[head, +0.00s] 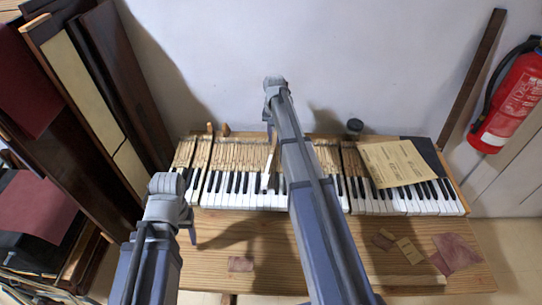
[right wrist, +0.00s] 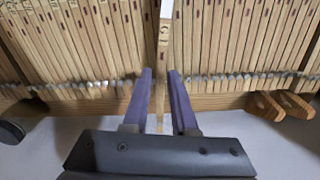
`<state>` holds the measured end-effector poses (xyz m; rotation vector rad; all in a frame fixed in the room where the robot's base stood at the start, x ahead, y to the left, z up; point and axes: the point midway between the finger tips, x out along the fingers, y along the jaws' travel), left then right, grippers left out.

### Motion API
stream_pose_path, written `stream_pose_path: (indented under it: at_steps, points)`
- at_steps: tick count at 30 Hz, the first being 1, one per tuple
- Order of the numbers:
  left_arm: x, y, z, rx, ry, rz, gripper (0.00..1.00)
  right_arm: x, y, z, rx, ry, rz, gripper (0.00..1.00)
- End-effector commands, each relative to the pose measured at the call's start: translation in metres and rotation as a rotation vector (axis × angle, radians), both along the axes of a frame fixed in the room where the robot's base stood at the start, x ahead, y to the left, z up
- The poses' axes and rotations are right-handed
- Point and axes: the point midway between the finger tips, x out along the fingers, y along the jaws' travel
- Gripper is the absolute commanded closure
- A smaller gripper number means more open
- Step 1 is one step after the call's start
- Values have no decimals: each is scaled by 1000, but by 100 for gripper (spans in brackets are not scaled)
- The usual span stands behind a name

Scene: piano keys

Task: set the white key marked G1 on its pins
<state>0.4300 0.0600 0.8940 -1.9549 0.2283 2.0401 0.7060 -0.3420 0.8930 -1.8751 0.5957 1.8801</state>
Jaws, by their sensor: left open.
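The white key marked G1 (right wrist: 162,58) is a long wooden stick with a pale front end, seen between the fingers of my right gripper (right wrist: 160,88). In the head view a raised pale key (head: 265,183) shows beside my right arm, over the middle of the keyboard. My right gripper (head: 270,130) is at the back there, its fingers mostly hidden. My left gripper (head: 190,234) is open and empty in front of the keyboard's left end. The pins are hidden.
The keyboard (head: 230,190) lies on a wooden bench (head: 220,225) against a wall. A paper sheet (head: 394,162) covers some right-hand keys. Small cloths and cards lie at the bench's front right. Dark panels (head: 75,85) lean at left; a fire extinguisher (head: 508,103) hangs at right.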

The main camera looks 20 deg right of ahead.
Motion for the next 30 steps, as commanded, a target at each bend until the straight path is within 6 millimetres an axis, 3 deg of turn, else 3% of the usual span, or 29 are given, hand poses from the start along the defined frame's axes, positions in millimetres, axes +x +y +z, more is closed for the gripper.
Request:
stream_pose_path:
  at_steps: [30]
  points:
    - [0, 0, -16, 0, 0, 0, 41, 0, 0, -16, 0, 0, 0, 74]
